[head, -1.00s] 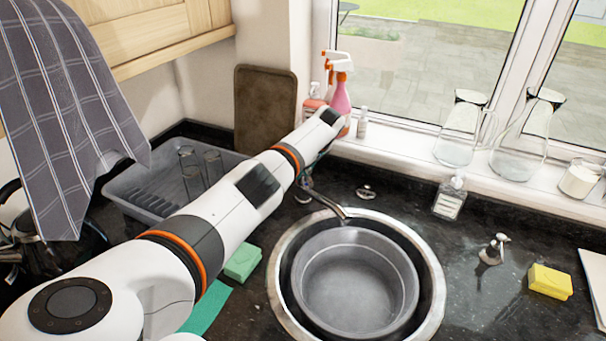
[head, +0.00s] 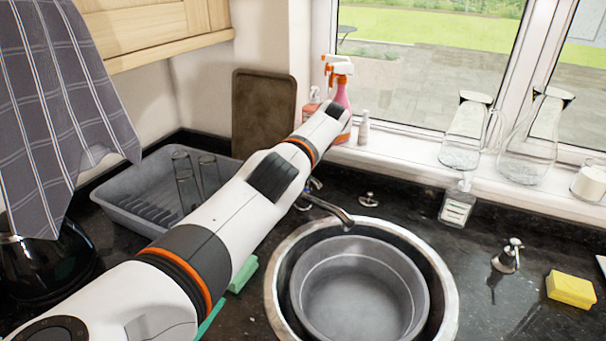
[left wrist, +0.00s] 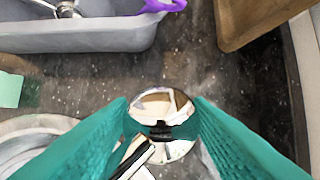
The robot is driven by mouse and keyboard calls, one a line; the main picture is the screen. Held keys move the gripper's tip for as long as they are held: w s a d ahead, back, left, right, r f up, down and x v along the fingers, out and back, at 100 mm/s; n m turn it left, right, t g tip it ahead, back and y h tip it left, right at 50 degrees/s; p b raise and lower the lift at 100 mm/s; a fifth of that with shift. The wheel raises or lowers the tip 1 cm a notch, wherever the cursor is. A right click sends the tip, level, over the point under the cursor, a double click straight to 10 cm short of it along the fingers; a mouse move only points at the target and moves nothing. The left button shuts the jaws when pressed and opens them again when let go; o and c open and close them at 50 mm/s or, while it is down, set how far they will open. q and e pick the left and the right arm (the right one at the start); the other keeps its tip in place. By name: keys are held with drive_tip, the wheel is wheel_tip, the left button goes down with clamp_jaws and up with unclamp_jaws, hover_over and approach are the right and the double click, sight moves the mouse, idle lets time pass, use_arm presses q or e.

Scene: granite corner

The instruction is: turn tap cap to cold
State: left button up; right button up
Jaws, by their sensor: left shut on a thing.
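The tap's round chrome cap (left wrist: 160,108) shows in the left wrist view between the teal fingers of my left gripper (left wrist: 162,114). The gripper is shut on the cap, with one finger on each side. Part of the tap's dark spout (left wrist: 134,158) runs down below the cap. In the head view the tap spout (head: 332,209) reaches over the sink (head: 446,300), but my left arm hides the cap and the gripper. My right gripper is not in view.
A grey basin (head: 415,275) sits in the sink. A grey dish rack (head: 125,208) with glasses stands left, behind my arm. A brown board (head: 262,105) and spray bottles (head: 341,92) are at the back. A soap bottle (head: 456,203) and yellow sponge (head: 571,288) are to the right.

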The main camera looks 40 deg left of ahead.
use_arm(q)
drive_tip(key=shift+s+d+f, duration=0.1)
drive_tip(key=shift+d+f, duration=0.15)
drive_tip(key=o, duration=1.2)
drive_tip(key=shift+c, duration=0.2)
drive_tip(key=shift+o, duration=1.1)
drive_tip(key=shift+d, duration=0.15)
drive_tip(key=shift+w+r, duration=0.15)
drive_tip(key=shift+w, duration=0.1)
drive_tip(key=shift+r, duration=0.3)
drive_tip(key=v, duration=1.1)
drive_tip(key=shift+r, duration=0.2)
drive_tip(key=shift+s+d+f, duration=0.1)
